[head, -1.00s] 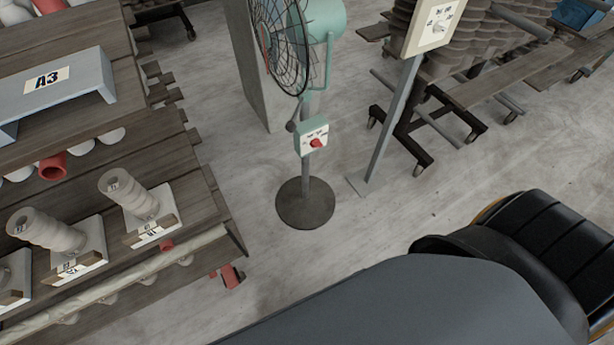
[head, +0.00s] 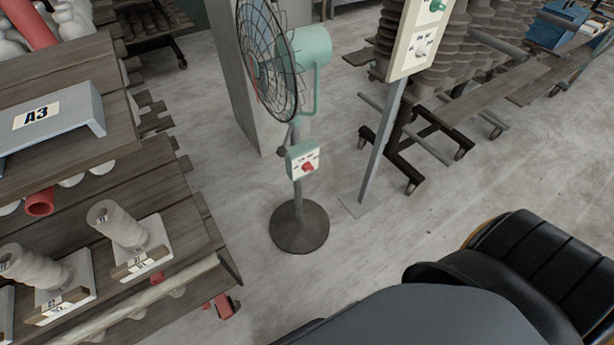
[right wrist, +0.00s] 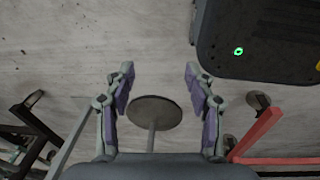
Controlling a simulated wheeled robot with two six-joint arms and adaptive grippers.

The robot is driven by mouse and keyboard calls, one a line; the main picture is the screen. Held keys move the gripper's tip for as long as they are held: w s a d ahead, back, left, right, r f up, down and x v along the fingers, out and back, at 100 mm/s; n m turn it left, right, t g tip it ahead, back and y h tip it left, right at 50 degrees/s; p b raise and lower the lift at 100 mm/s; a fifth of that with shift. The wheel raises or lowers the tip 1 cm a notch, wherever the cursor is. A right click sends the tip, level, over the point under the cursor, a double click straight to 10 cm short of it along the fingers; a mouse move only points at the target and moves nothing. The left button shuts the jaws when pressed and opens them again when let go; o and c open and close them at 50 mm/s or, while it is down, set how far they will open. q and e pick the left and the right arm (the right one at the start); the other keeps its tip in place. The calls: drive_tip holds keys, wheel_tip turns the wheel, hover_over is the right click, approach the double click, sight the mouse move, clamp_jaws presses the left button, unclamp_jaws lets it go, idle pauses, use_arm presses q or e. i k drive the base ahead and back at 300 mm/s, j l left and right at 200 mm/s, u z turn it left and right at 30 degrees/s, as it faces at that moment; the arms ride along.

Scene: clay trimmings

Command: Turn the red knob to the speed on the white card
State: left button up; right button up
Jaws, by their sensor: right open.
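The red knob (head: 308,167) sits on the white face of a small green control box (head: 303,160) on the stand of a green fan (head: 268,60). Small marks surround the knob, but they are too small to read. A cream panel (head: 404,60) on a grey post carries a green knob (head: 437,5) and a white card (head: 423,47) with a dial drawing; its setting is unclear. My right gripper (right wrist: 158,80) is open and empty in the right wrist view. The fan's round base (right wrist: 155,112) shows beyond its fingers. My left gripper is not in view.
A wooden rack (head: 165,190) with clay pieces on white stands and an A3 shelf (head: 50,115) stands at the left. The grey post (head: 385,140) stands right of the fan, with wheeled racks behind. Floor (head: 400,240) is clear in front of the fan.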

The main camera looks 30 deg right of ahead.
sight(307, 167)
drive_tip(key=k+u, duration=0.1)
drive_tip(key=k, duration=0.25)
drive_tip(key=k+j+u, duration=0.15)
drive_tip(key=k, duration=0.2)
drive_tip(key=u, duration=1.45)
